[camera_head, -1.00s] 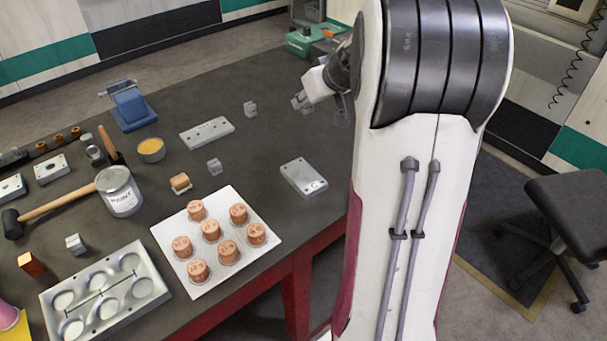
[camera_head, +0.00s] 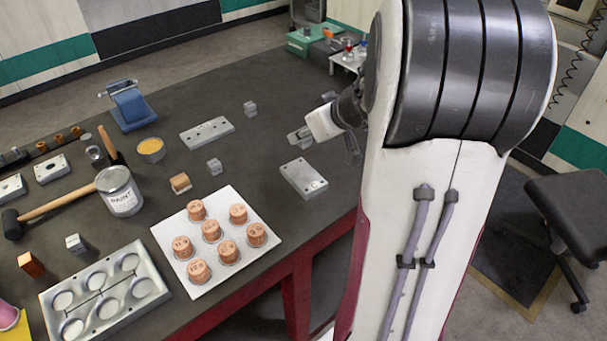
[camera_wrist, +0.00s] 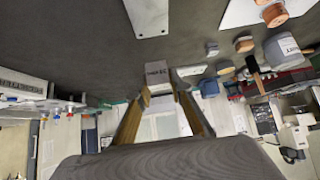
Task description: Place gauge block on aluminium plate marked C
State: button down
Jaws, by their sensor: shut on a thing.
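My gripper (camera_wrist: 160,92) is shut on a small grey metal block (camera_wrist: 157,70), taken as the gauge block, with dark lettering too small to read surely. The block sits between the fingertips in the wrist view. In the head view my gripper (camera_head: 301,135) is above the table, behind the near-right aluminium plate (camera_head: 303,179) and apart from it. That plate also shows at the top of the wrist view (camera_wrist: 149,15). A second aluminium plate (camera_head: 207,132) lies farther left. I cannot read a letter C on either plate.
Small metal blocks (camera_head: 214,166) (camera_head: 250,108) stand near the plates. A white board (camera_head: 206,283) carries several copper cylinders. Dark table around the near-right plate is mostly clear.

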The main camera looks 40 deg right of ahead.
aim_at(295, 168)
jog(key=shift+f, duration=0.1)
jog(key=shift+f, duration=2.8)
jog(key=shift+f, duration=2.1)
jog(key=shift+f, duration=0.1)
jog(key=c, duration=1.8)
grip_release()
